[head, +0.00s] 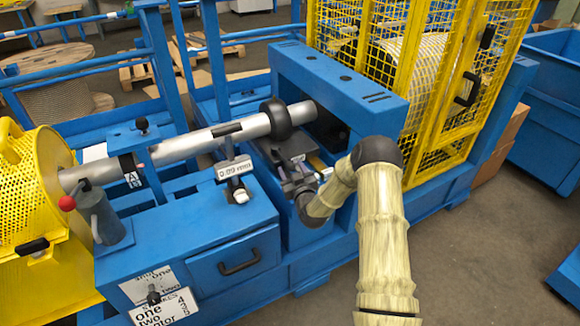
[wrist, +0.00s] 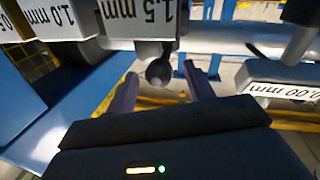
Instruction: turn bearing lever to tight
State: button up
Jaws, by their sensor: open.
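A lever with a red ball knob (head: 67,203) stands on a grey cylindrical post (head: 103,217) at the left, by the yellow guard. No tight mark is readable, and I cannot tell for sure that this is the bearing lever. My gripper (head: 297,184) is far to its right, low beside the blue frame under the shaft. In the wrist view my gripper's two fingers (wrist: 159,82) are apart. A dark ball knob (wrist: 158,73) shows between them in the picture, below a 1.5 mm label (wrist: 140,18). Whether they touch it is unclear.
A silver shaft (head: 190,147) with a black collar (head: 276,119) runs across the blue machine. A gauge label (head: 234,168) stands in front of it. The blue arch (head: 340,82) and yellow mesh cage (head: 465,75) bound the right. Open floor (head: 480,260) lies at the right front.

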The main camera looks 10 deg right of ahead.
aim_at(283, 158)
jog(key=shift+w+a, duration=0.15)
jog(key=shift+w, duration=0.95)
grip_shut()
jog(key=shift+a, duration=0.1)
